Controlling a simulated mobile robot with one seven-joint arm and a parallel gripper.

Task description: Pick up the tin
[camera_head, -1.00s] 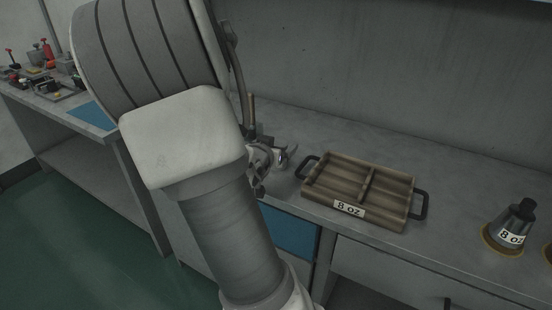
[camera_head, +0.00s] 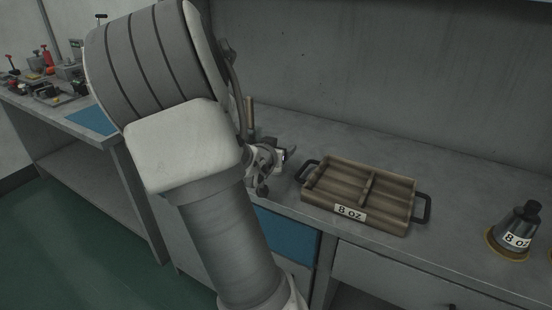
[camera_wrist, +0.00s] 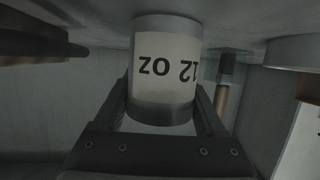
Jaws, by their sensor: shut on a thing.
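The tin (camera_wrist: 162,70) is a grey cylinder with a white label reading "12 oz", upside down in the wrist view. My gripper (camera_wrist: 163,108) has one finger on each side of the tin and is shut on it. In the head view only part of my gripper (camera_head: 268,162) shows past my arm, above the bench left of the wooden tray. The tin cannot be made out there. I cannot tell whether it touches the surface.
A wooden tray (camera_head: 338,203) with black handles and an "8 oz" label stands on the grey bench (camera_head: 455,217). A dark conical vessel (camera_head: 519,226) marked "8 oz" is at the right. A side bench at left holds several small tools. Bench between tray and vessel is clear.

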